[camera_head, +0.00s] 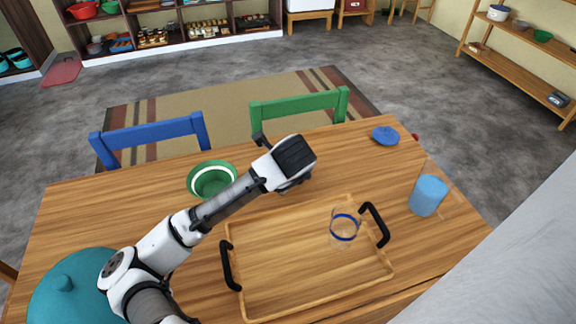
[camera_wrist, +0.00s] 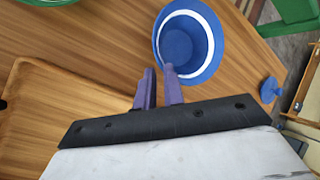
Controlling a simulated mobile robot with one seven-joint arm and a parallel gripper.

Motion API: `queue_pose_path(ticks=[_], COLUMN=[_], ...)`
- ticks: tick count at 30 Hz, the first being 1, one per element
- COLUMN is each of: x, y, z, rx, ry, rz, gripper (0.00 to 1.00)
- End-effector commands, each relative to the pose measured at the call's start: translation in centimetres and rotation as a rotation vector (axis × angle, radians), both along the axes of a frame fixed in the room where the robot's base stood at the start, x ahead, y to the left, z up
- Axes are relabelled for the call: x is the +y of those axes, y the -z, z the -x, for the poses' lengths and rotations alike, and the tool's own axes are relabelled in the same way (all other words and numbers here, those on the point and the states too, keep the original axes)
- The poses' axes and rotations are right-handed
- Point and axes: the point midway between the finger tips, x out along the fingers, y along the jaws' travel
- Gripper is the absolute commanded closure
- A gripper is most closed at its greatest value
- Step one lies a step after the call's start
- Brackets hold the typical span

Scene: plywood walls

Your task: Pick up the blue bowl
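The blue bowl (camera_wrist: 188,42), with a white band inside its rim, stands on the wooden table in the wrist view. In the head view I cannot make it out; my arm's end covers that area. My gripper (camera_wrist: 159,69) has two purple fingers with a gap between them and nothing clearly held. The right fingertip overlaps the bowl's near left rim in the picture; the left fingertip is just outside it. I cannot tell whether either touches. In the head view my gripper's dark body (camera_head: 294,158) is above the table's far side, and its fingertips are hidden.
A wooden tray (camera_head: 236,300) with black handles holds a clear glass (camera_head: 343,229). A green bowl (camera_head: 207,183) is left of my gripper. A blue lid-like object (camera_head: 385,136) and a blue cup (camera_head: 427,196) are right. Blue (camera_head: 150,137) and green (camera_head: 298,106) chairs line the far edge.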

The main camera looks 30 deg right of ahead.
Motion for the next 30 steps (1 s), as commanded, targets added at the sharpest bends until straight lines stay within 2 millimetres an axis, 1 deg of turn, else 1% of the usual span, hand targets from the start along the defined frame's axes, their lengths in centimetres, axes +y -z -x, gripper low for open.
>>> queue_pose_path(ticks=[1,3,6,11,19,23,29,30], x=[-0.1,-0.4,-0.6,-0.8,-1.6,-1.8,-1.8,-1.8], y=[0.8,1.6,2.5,3.3,6.6,7.3,7.3,7.3], z=[-0.5,-1.1,-1.6,-2.1,-3.8,-4.2,-4.2,-4.2], rx=[0.001,0.002,0.000,0.001,0.000,-0.002,-0.003,-0.002], ry=[-0.003,-0.003,-0.004,-0.002,-0.003,-0.001,-0.001,-0.001], rz=[-0.002,0.000,0.002,0.002,0.003,0.003,0.004,0.003], gripper=[0.90,0.90,0.90,0.90,0.90,0.90,0.90,0.95])
